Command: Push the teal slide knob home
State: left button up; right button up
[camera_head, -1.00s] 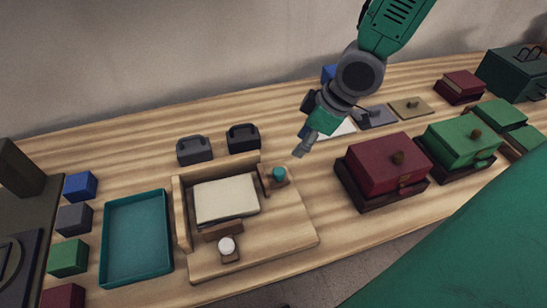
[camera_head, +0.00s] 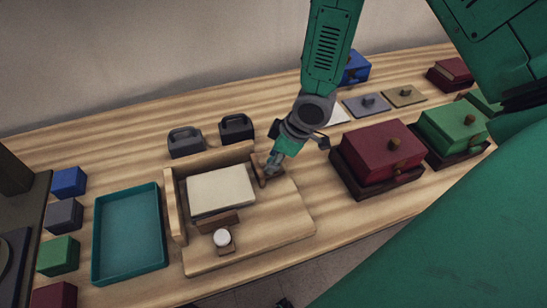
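A wooden fixture (camera_head: 285,225) with raised walls holds a cream block (camera_head: 221,191). At its back right is a small brown slide block (camera_head: 262,180); the teal knob on it is hidden now behind my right gripper. My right gripper (camera_head: 270,170) reaches down from the top, its narrow fingertips together at the teal knob's place. I cannot tell whether it touches the knob. A white slide knob (camera_head: 222,238) sits on another brown slide at the front of the fixture. My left gripper does not show.
A teal tray (camera_head: 130,272) lies left of the fixture, beside several coloured blocks. Two dark handled weights (camera_head: 236,128) stand just behind it. A dark red box (camera_head: 377,155) and a green box (camera_head: 452,128) stand to the right. Bare wood lies between fixture and red box.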

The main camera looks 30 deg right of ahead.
aim_at(258, 163)
jog(key=shift+a, duration=0.1)
grip_shut()
jog(key=shift+w+a, duration=0.2)
jog(key=shift+a, duration=0.55)
jog(key=shift+w+a, duration=0.15)
jog(key=shift+a, duration=0.6)
jog(key=shift+w+a, duration=0.1)
jog(key=shift+a, duration=0.25)
grip_release()
jog(key=shift+d+r, duration=0.15)
jog(key=shift+r, duration=0.1)
jog(key=v, duration=1.1)
